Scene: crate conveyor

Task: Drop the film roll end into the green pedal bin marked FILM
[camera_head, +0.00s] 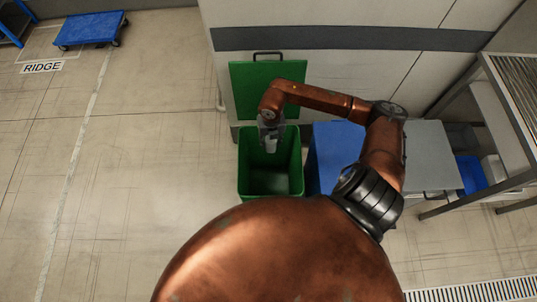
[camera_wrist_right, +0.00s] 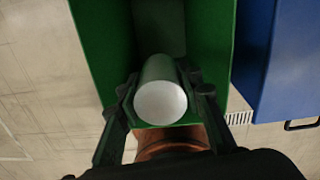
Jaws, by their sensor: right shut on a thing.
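The green pedal bin (camera_head: 243,178) stands against the wall with its lid (camera_head: 245,85) raised; no FILM marking is readable. My right gripper (camera_head: 270,143) is over the bin's opening, towards its back. It is shut on the film roll end (camera_head: 270,146), a pale cylinder. In the right wrist view the roll end (camera_wrist_right: 160,98) sits between the two fingers, its round white face towards the camera, with the green bin walls (camera_wrist_right: 100,45) around and beyond it. My left gripper is not in view.
A blue bin (camera_head: 325,160) and a grey bin (camera_head: 430,150) stand right of the green one. A metal rack (camera_head: 490,80) is at far right. A blue wheeled dolly (camera_head: 90,28) is at upper left. The floor (camera_head: 130,170) on the left is clear.

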